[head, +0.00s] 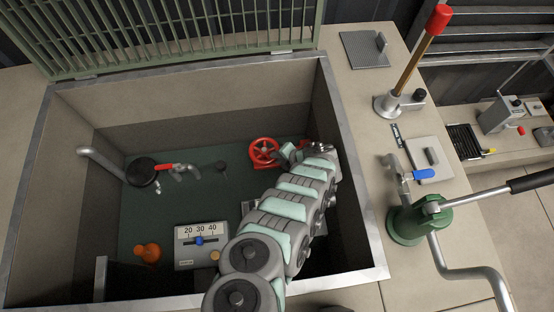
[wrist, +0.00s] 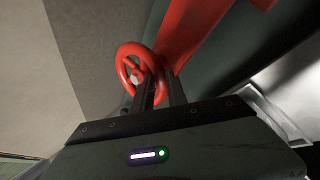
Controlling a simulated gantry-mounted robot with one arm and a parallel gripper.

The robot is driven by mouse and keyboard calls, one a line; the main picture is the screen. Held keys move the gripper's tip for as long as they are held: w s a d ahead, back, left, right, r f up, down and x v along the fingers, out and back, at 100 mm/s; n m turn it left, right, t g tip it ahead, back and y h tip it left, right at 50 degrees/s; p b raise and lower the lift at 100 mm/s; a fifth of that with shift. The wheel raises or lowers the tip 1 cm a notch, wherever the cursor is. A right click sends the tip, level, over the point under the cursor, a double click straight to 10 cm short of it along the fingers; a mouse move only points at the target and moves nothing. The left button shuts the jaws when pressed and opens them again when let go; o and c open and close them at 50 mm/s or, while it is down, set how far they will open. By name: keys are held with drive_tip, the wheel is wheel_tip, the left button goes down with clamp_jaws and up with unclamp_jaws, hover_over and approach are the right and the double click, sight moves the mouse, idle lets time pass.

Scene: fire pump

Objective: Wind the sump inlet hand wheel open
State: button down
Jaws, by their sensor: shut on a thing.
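The red hand wheel (head: 264,151) is inside the sump pit, near its far right side. In the wrist view the wheel (wrist: 122,66) is a red ring with a pale hub, straight ahead of the fingers. My gripper (head: 285,155) reaches down into the pit and meets the wheel at its right side. In the wrist view the two dark fingers of my gripper (wrist: 160,88) are close together at the right part of the rim, shut on it. The exact contact at the fingertips is partly hidden.
The pit has a metal rim (head: 208,68) and a raised green grating (head: 180,35) behind. Inside are a red-handled valve (head: 166,167), an orange knob (head: 148,252) and a numbered gauge box (head: 201,243). A green pump (head: 405,226) and red-topped lever (head: 437,20) stand right of the pit.

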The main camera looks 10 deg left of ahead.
drive_tip(key=shift+d+f, duration=0.1)
drive_tip(key=c, duration=1.3)
unclamp_jaws()
drive_tip(key=shift+w, duration=0.1)
wheel_tip(320, 180, up, 20)
drive_tip(key=p, duration=1)
drive_tip(key=shift+p, duration=0.3)
